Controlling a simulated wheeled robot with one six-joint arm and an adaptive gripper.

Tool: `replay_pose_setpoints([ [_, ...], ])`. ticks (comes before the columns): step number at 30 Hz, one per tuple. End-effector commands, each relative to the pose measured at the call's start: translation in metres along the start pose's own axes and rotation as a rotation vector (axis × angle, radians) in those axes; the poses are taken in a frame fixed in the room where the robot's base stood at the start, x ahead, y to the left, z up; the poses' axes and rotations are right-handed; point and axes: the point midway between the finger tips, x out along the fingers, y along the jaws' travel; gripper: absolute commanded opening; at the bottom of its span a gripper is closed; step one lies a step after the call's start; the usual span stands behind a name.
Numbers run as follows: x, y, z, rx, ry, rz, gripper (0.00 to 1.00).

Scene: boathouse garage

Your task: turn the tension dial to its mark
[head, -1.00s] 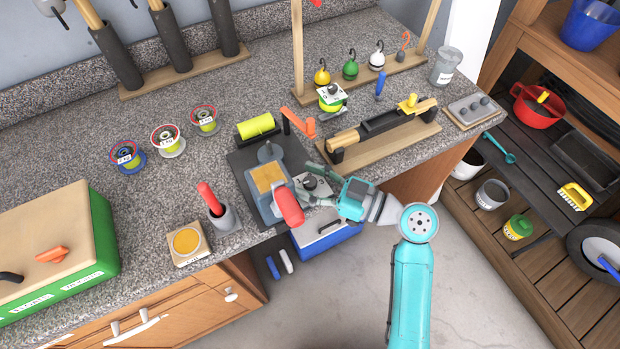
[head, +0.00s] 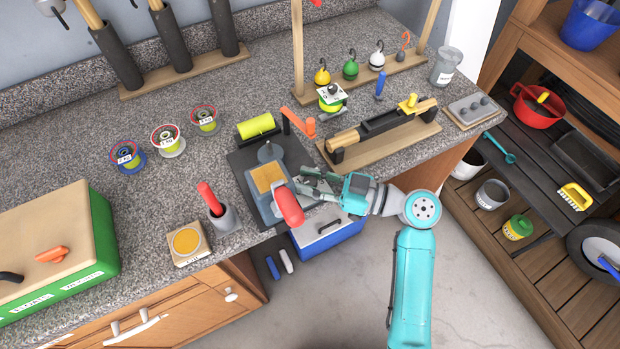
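The line-winding machine (head: 265,190) stands at the counter's front edge, with a tan top pad and a red rounded handle (head: 288,206). The tension dial seems to be on a pale plate at the machine's right side, but my gripper covers it in this view. My gripper (head: 303,181) reaches in from the right at that plate, its greenish-grey fingers beside the machine. Whether the fingers touch or close on the dial cannot be made out. The dial's pointer and mark are hidden.
An orange lever (head: 304,124) and a yellow-green roll (head: 257,127) are just behind the machine. A wooden rod rack (head: 385,145) lies to the right. A grey cup with a red-handled tool (head: 222,217) stands at left. A blue cooler (head: 328,236) sits below the counter edge.

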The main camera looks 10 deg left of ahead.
Motion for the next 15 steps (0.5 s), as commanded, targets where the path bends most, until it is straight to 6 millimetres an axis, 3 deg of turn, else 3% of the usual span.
replay_pose_setpoints([
  [1, 0.0, 0.0, -0.0001, 0.0, 0.0, 0.0, 0.39],
  [3, 0.0, 0.0, -0.0001, 0.0, 0.0, 0.0, 0.55],
  [15, -0.0051, 0.0005, 0.0, 0.0, 0.0, 0.002, 0.55],
])
